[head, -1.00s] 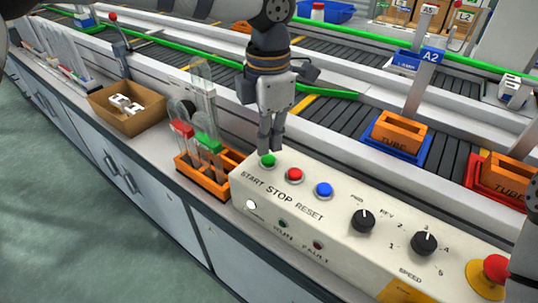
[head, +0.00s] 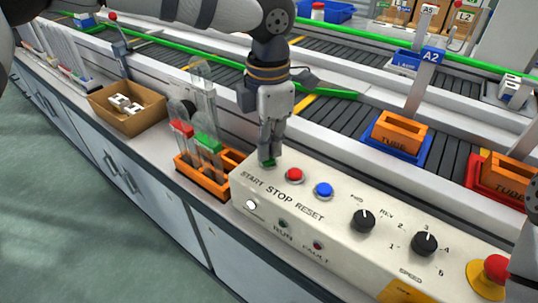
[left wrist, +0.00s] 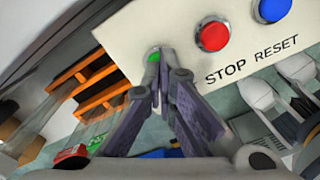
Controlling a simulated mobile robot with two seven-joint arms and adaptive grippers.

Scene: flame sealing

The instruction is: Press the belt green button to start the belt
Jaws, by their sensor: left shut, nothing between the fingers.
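The control panel (head: 340,236) is a cream box with a green START button (head: 268,163), a red STOP button (head: 295,175) and a blue RESET button (head: 324,190) in a row. My left gripper (head: 267,158) is shut and empty, pointing down with its fingertips at the green button and covering most of it. In the left wrist view the shut fingertips (left wrist: 160,66) overlap the green button (left wrist: 154,55); the red STOP button (left wrist: 213,36) is beside them. I cannot tell how far the button is pressed. My right gripper is not in view.
An orange rack (head: 205,180) with tubes stands left of the panel. A cardboard box (head: 128,110) sits farther left. Two dark knobs (head: 363,220) and a red emergency button (head: 494,270) are on the panel's right. The conveyor (head: 345,118) runs behind.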

